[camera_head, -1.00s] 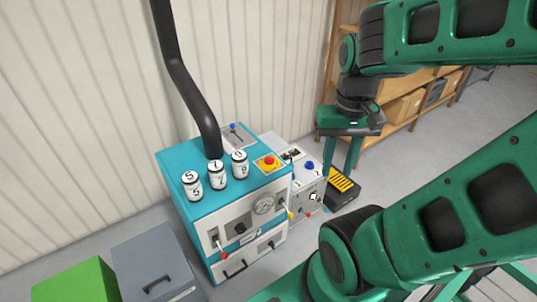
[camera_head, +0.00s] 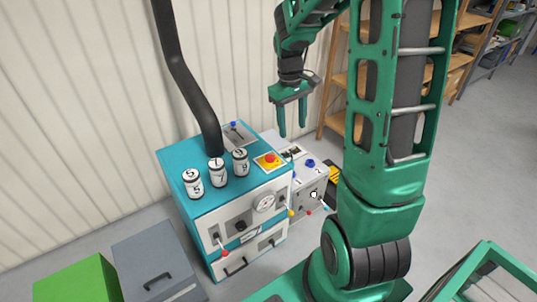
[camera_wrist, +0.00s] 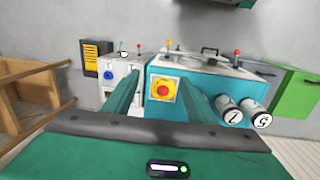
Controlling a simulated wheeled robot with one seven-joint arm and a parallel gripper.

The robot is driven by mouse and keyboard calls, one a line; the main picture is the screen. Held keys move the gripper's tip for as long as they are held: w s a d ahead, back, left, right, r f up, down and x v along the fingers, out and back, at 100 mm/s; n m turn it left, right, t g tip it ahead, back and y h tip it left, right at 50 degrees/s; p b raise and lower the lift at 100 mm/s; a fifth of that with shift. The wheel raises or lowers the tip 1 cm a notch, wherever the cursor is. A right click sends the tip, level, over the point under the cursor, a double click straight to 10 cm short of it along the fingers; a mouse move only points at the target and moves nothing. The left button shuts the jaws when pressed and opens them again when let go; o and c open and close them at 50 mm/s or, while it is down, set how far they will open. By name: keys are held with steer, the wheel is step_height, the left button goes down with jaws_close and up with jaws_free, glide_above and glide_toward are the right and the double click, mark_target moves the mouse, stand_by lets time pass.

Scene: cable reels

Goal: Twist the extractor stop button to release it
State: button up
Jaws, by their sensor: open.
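My gripper (camera_head: 293,134) is open and empty. In the head view it hangs above and to the right of the button, fingers pointing down, apart from it.
Numbered white canisters (camera_head: 216,172) and a black hose (camera_head: 190,90) stand on the cabinet top, left of the button. A grey box with a blue knob (camera_head: 310,163) adjoins on the right. Wooden shelving (camera_head: 337,95) is behind. A green box (camera_head: 75,283) sits at lower left.

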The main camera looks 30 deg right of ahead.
mark_target(270, 156)
steer(key=w+f+n+y, duration=0.1)
steer(key=w+f+n, duration=0.2)
steer(key=w+f, duration=0.75)
steer(key=f, duration=0.6)
steer(key=w+f, duration=0.1)
steer(key=f, duration=0.3)
steer(key=shift+a, duration=0.4)
steer(key=c, duration=1.1)
